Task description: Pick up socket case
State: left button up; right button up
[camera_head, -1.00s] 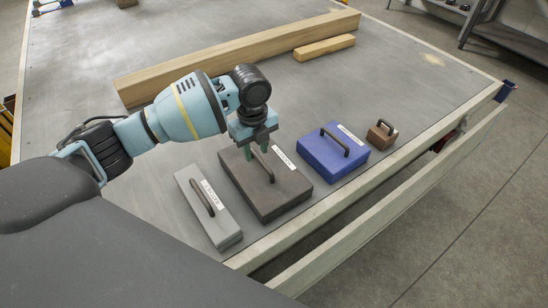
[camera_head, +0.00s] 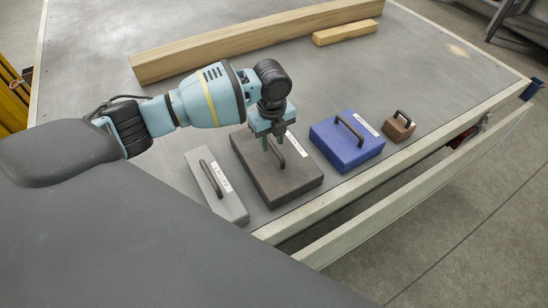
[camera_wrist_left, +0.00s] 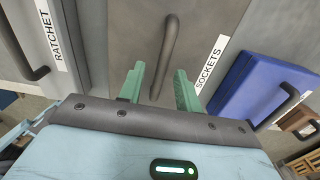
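The socket case (camera_head: 283,186) is a flat dark grey-brown box with a dark bar handle and a white label. It lies on the table between the grey ratchet case (camera_head: 213,183) and a blue case (camera_head: 340,148). In the left wrist view its label reads SOCKETS, and its handle (camera_wrist_left: 166,50) runs toward the gap between my fingers. My left gripper (camera_head: 273,146) is over the case at its handle. Its green fingers are apart, one on each side of the handle's near end (camera_wrist_left: 159,88), and not closed on it. My right gripper is out of view.
A small brown case (camera_head: 399,129) sits right of the blue one. A long wooden beam (camera_head: 245,42) and a short block (camera_head: 345,33) lie farther back. The table's raised front edge (camera_head: 400,166) runs close to the cases. Bare tabletop (camera_head: 400,70) lies behind them.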

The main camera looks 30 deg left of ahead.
aim_at(273, 145)
pick_arm(q)
jog(key=shift+f, duration=1.55)
grip_shut()
jog(key=shift+w, duration=0.1)
jog(key=shift+w+r, duration=0.1)
jog(key=shift+r, duration=0.1)
